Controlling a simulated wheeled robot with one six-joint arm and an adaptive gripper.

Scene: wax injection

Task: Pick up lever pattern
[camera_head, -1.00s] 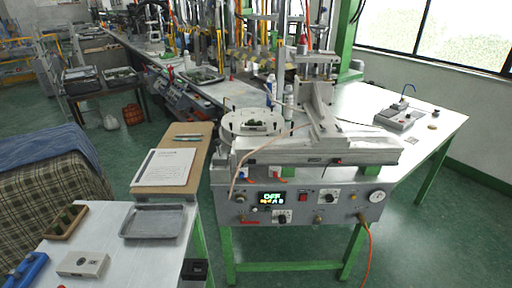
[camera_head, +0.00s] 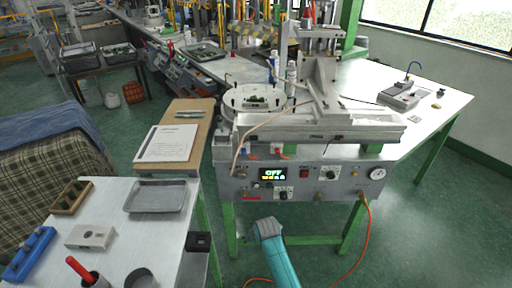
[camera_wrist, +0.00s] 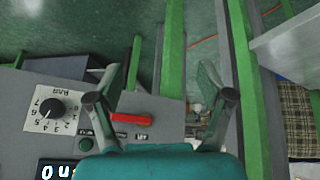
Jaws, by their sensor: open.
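Small dark green pieces (camera_head: 257,100) sit on the round white plate (camera_head: 232,105) on top of the injection machine. They are too small to tell whether one is the lever pattern. My gripper (camera_wrist: 160,76) is open and empty in the wrist view, its two fingers spread in front of the machine's front panel (camera_wrist: 60,75). The wrist view shows no pattern between the fingers. In the head view, part of my teal arm shows low in front of the machine, but the fingers cannot be made out.
A metal tray (camera_head: 157,197) and a wooden box with green pieces (camera_head: 71,197) lie on the left table. A red-handled tool in a cup (camera_head: 90,275) stands at its near edge. A clipboard (camera_head: 168,143) lies behind. An orange hose (camera_head: 366,225) hangs from the machine.

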